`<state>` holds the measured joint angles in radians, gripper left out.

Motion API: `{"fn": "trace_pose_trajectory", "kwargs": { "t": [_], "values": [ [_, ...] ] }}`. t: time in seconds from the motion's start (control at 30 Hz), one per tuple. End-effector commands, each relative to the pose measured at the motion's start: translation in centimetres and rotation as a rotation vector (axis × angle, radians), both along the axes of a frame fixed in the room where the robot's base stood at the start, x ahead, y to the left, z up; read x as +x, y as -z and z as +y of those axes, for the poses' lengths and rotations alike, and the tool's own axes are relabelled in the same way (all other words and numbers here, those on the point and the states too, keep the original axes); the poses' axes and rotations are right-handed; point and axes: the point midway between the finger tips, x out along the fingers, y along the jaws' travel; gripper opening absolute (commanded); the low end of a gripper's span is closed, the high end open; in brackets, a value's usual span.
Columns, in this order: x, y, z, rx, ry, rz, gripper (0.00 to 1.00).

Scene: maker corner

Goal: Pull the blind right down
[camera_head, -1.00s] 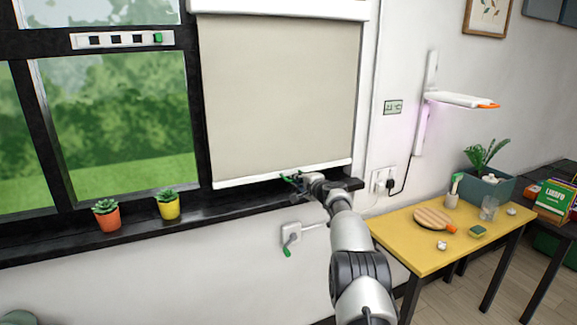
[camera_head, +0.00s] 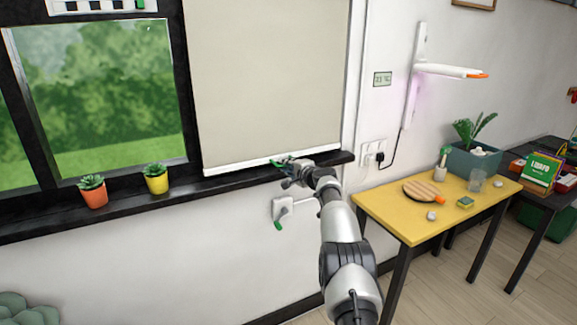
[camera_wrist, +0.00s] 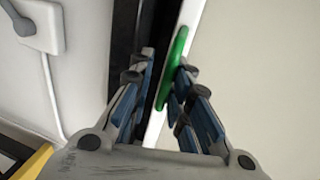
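The beige roller blind (camera_head: 265,85) hangs from above over the right window. Its white bottom bar (camera_head: 240,167) is low, close to the dark sill (camera_head: 235,181); I cannot tell whether it touches. A green pull tab (camera_wrist: 173,68) on the bar shows in the wrist view. My gripper (camera_head: 284,164) is at the bar's right half. In the wrist view my gripper (camera_wrist: 165,78) has its fingers drawn in on both sides of the bar and tab.
Orange (camera_head: 92,194) and yellow (camera_head: 157,184) plant pots stand on the sill at left. A white wall fitting with a green lever (camera_head: 282,209) is below my gripper. A yellow table (camera_head: 400,219) with small items stands right, under a wall lamp (camera_head: 450,70).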

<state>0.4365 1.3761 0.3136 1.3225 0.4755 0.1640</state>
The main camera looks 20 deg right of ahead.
Motion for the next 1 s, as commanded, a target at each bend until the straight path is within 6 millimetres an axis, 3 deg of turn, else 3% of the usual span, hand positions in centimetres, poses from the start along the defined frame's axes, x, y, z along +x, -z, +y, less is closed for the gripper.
{"fn": "trace_pose_trajectory", "kwargs": {
  "t": [0.17, 0.67, 1.0],
  "values": [
    [0.0, 0.1, 0.0, 0.001, 0.001, 0.001, 0.28],
    [-0.3, -0.4, 0.0, 0.002, -0.005, -0.002, 0.28],
    [-2.2, -0.8, -0.1, 0.003, 0.0, -0.002, 0.28]
  ]
}}
